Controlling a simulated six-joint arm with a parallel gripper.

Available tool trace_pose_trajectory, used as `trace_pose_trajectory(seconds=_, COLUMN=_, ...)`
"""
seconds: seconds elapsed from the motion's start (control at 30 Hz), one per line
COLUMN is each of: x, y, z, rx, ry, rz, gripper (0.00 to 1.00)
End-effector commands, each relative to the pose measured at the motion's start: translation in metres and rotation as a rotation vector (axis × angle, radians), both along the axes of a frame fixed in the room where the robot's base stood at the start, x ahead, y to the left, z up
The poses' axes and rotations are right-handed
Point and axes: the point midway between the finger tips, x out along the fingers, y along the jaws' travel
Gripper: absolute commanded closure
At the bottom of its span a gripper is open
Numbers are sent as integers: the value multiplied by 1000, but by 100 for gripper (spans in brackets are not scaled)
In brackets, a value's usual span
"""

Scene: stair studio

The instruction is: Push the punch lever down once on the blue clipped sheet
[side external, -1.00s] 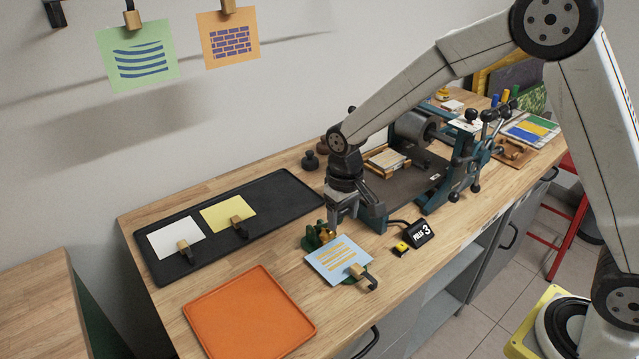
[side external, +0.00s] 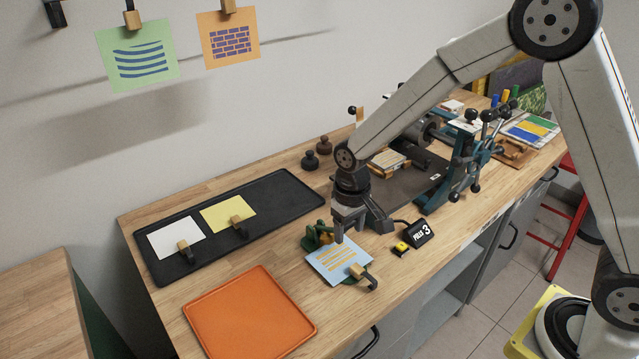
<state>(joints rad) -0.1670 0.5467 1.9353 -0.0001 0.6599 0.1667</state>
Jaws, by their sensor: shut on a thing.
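The blue sheet (side external: 333,266) with orange stripes lies on the bench, and a wooden-and-black clip (side external: 363,276) grips its lower right edge. The small green punch (side external: 314,238) stands at the sheet's far left edge. Its lever is too small to make out clearly. My gripper (side external: 340,238) points down at the sheet's far corner, just right of the punch. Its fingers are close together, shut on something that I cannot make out. I cannot tell whether the fingertips touch the sheet or the punch.
An orange tray (side external: 205,318) lies in front to the left. A black tray (side external: 272,197) with a white and a yellow clipped sheet lies behind it. A counter reading 3 (side external: 419,233) and a yellow button box (side external: 401,247) sit to the right. A teal press (side external: 467,165) stands beyond.

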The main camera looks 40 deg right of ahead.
Motion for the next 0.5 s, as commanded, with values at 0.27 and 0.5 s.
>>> trace_pose_trajectory(seconds=0.27, x=-7, y=1, z=-8, rx=1, ry=4, rz=1, gripper=64)
trace_pose_trajectory(seconds=0.5, x=-8, y=1, z=-9, rx=0, ry=4, rz=1, gripper=64)
